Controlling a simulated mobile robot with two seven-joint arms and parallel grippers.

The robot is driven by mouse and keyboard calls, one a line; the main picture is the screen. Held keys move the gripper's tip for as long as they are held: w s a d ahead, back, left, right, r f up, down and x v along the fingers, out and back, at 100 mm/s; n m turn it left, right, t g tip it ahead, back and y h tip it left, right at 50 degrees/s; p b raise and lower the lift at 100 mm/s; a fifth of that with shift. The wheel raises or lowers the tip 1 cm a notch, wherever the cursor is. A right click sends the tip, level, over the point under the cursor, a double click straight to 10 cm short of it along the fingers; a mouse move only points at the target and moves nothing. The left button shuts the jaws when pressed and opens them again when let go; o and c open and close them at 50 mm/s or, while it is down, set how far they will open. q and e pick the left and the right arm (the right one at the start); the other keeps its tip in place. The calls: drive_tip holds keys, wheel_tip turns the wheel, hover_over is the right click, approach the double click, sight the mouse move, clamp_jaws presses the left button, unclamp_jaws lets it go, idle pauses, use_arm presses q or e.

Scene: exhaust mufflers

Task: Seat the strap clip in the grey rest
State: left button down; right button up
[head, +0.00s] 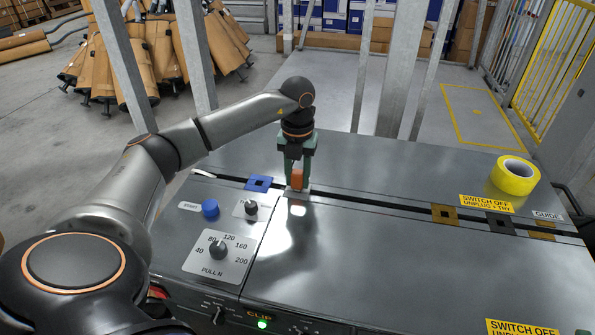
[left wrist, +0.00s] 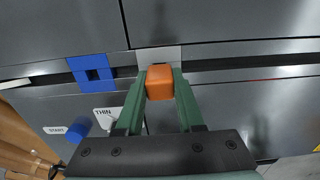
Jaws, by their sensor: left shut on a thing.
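The orange block, which I take to be the strap clip (head: 297,178), is between the green fingers of my left gripper (head: 296,184), and it also shows in the left wrist view (left wrist: 160,83). The gripper is shut on it and points down at the slot in the metal table. A light grey plate, apparently the grey rest (left wrist: 158,55), lies at the slot just beyond the clip in the left wrist view. In the head view the plate lies under the clip and is partly hidden. I cannot tell whether the clip touches it. My right gripper is not in view.
A blue square-holed plate (head: 258,183) lies on the slot to the left. Brown (head: 445,213) and dark (head: 500,223) plates lie to the right, near a yellow tape roll (head: 514,176). A blue button (head: 210,208) and a dial (head: 218,250) are in front. Metal posts stand behind.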

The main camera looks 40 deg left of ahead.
use_arm(q)
drive_tip(key=shift+f, duration=0.4)
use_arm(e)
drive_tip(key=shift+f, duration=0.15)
use_arm(q)
drive_tip(key=shift+c, duration=2.2)
unclamp_jaws()
drive_tip(key=shift+r, duration=0.1)
drive_tip(key=shift+r, duration=0.2)
wheel_tip(320, 180, up, 6)
drive_tip(key=shift+r+p, duration=0.15)
drive_tip(key=shift+p, duration=0.65)
wheel_tip(320, 180, up, 5)
drive_tip(key=shift+r+p, duration=0.15)
drive_tip(key=shift+p, duration=0.45)
drive_tip(key=shift+r, duration=0.25)
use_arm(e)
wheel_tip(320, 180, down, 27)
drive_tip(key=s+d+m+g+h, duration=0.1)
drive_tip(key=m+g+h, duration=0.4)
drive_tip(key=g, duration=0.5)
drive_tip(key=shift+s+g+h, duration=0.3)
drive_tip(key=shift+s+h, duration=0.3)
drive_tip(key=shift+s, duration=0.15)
